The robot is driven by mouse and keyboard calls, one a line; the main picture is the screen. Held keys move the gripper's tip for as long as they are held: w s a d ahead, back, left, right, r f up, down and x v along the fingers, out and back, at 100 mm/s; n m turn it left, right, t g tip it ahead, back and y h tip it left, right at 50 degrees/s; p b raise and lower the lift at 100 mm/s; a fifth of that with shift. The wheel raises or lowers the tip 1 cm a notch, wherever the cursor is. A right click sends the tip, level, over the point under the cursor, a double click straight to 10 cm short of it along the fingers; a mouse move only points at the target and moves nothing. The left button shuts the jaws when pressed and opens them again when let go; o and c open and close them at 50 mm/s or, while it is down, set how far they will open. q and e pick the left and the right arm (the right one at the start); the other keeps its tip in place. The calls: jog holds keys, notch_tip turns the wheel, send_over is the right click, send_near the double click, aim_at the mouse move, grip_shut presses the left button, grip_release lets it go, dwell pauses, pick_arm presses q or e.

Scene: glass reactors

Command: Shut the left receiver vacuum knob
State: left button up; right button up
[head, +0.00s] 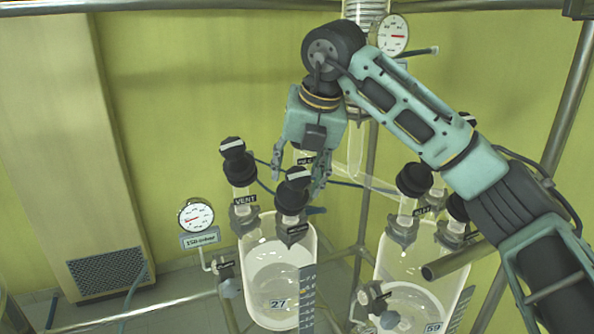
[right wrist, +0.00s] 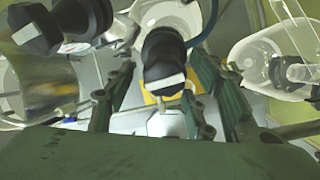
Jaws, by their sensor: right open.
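The left receiver (head: 290,245) is a glass vessel marked 27, with two black-capped valves on top. The valve at its left is labelled VENT, with a black knob (head: 235,152) bearing a white bar. The other is the vacuum knob (head: 292,194), black with a white bar; its label is partly hidden. My right gripper (head: 299,178) is open, pointing down, with its fingers on either side of the vacuum knob's top. In the right wrist view the knob (right wrist: 164,62) shows between the spread fingers (right wrist: 163,100). I cannot tell whether they touch it. My left gripper is not in view.
A second receiver (head: 410,270) marked 59 stands to the right, with its own black knobs (head: 414,180). A gauge (head: 196,215) with a 150 mbar plate is at the left. Metal frame poles (head: 565,110), tubing and a glass column (head: 357,140) stand close around my arm.

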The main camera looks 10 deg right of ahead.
jog(key=a+v, duration=0.1)
jog(key=v, duration=0.6)
jog(key=shift+d+r, duration=0.2)
jog(key=shift+d, duration=0.3)
